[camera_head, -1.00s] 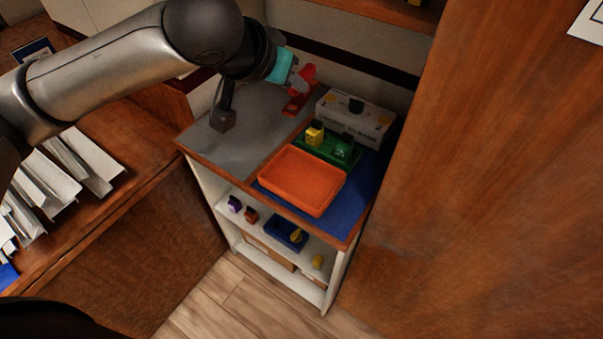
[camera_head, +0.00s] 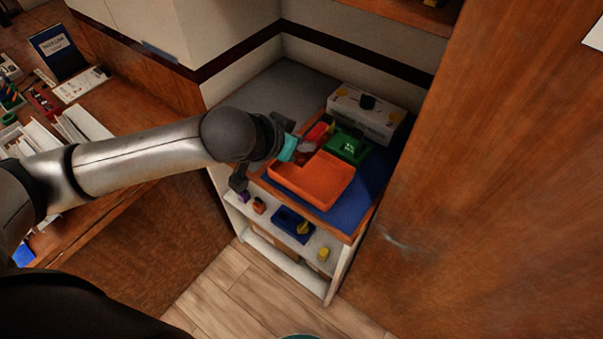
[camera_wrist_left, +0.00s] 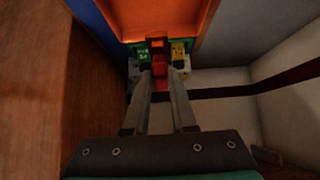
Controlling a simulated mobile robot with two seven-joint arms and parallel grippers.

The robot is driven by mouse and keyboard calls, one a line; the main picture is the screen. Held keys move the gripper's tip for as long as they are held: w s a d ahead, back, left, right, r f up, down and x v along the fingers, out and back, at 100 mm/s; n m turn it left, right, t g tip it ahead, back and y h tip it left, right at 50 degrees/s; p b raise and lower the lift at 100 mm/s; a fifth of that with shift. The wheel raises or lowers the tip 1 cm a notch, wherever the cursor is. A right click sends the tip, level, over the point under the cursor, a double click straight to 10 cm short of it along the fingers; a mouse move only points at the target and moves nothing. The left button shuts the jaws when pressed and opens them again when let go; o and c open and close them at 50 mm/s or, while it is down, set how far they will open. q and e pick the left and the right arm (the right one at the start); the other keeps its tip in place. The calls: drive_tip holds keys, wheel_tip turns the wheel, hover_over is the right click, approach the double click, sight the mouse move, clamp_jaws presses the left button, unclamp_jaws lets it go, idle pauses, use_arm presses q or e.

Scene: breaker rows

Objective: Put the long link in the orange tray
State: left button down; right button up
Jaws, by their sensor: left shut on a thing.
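My left gripper (camera_head: 309,146) is shut on the red long link (camera_head: 319,131) and holds it by the back left corner of the orange tray (camera_head: 283,183). The link's lower end shows behind the fingers; whether it touches anything I cannot tell. In the left wrist view the link (camera_wrist_left: 159,67) sits between the fingertips (camera_wrist_left: 165,76), and the tray (camera_wrist_left: 150,12) fills the top. The tray looks empty and lies on a blue mat on top of the cabinet. My right gripper is not in view.
Behind the tray stand a green holder (camera_head: 346,148) and a white box (camera_head: 366,112). A wooden panel (camera_head: 490,190) rises close on the right. The grey top (camera_head: 285,88) at the back left is clear. Small parts and a blue tray (camera_head: 292,224) lie on the shelf below.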

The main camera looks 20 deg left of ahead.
use_arm(q)
wheel_tip(320, 180, down, 9)
drive_tip(key=shift+f+b, duration=0.15)
drive_tip(key=shift+b, duration=0.75)
drive_tip(key=shift+f, duration=0.1)
drive_tip(key=c, duration=0.7)
unclamp_jaws()
drive_tip(key=shift+c, duration=0.2)
drive_tip(key=shift+r, duration=0.2)
drive_tip(key=p+v, duration=0.2)
drive_tip(key=v, duration=0.9)
drive_tip(key=shift+s+a+r, duration=0.15)
drive_tip(key=shift+s+r, duration=0.1)
drive_tip(key=shift+s, duration=0.05)
